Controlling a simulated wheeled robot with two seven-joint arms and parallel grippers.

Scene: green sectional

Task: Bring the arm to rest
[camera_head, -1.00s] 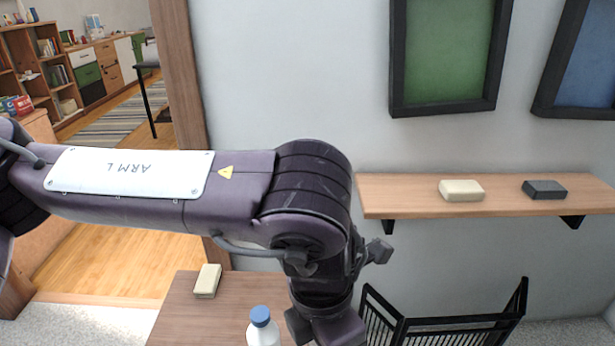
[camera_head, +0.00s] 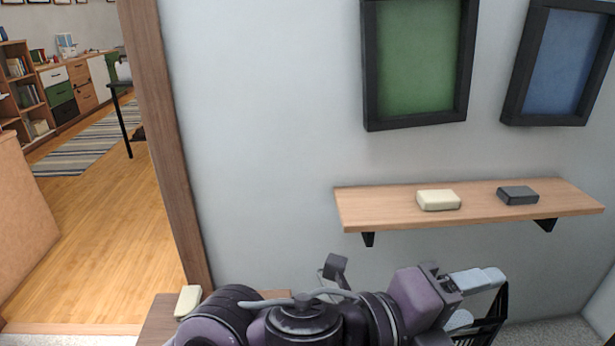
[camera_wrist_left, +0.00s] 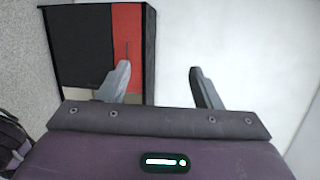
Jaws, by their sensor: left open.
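My left arm lies folded across the bottom of the head view. My left gripper (camera_head: 474,298) is at its right end, pointing right, below the wooden wall shelf and in front of a black rack. In the left wrist view the two fingers of the left gripper (camera_wrist_left: 160,87) stand wide apart with nothing between them. Beyond the fingers are a black and red box-like thing (camera_wrist_left: 95,50) and a pale wall. My right gripper is in neither view.
The wall shelf (camera_head: 380,208) holds a cream block (camera_head: 438,200) and a dark grey block (camera_head: 517,195). A low wooden table (camera_head: 157,318) at the lower left bears another cream block (camera_head: 188,302). The black rack (camera_head: 492,326) is mostly hidden. A doorway with wooden floor opens at left.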

